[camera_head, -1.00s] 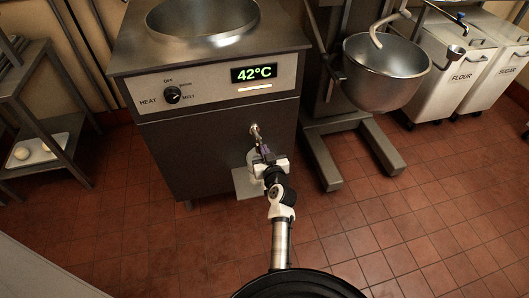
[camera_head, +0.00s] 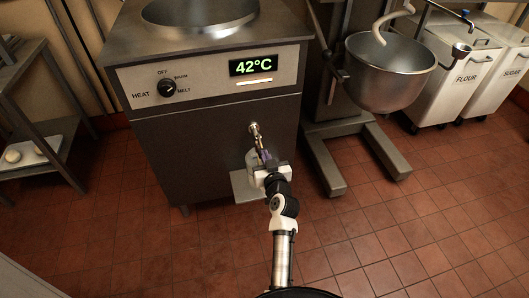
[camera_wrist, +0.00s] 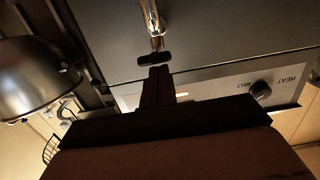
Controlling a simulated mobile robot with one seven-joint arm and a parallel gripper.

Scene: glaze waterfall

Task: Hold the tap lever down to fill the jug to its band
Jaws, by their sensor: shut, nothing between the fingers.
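The metal tap (camera_head: 254,130) sticks out of the front of the grey melting tank (camera_head: 215,125). In the wrist view the tap (camera_wrist: 153,20) ends near a short black lever (camera_wrist: 153,58). My gripper (camera_head: 264,156) is in front of the tap, and its fingers are shut and empty. In the wrist view the fingertips (camera_wrist: 159,70) are right beside the lever; I cannot tell whether they touch it. A pale jug (camera_head: 251,159) is under the tap on a small shelf (camera_head: 242,188), mostly hidden behind my gripper. Its band and fill level cannot be seen.
Flour and sugar bins are beyond. A rack (camera_head: 35,120) stands left. The tiled floor in front is clear.

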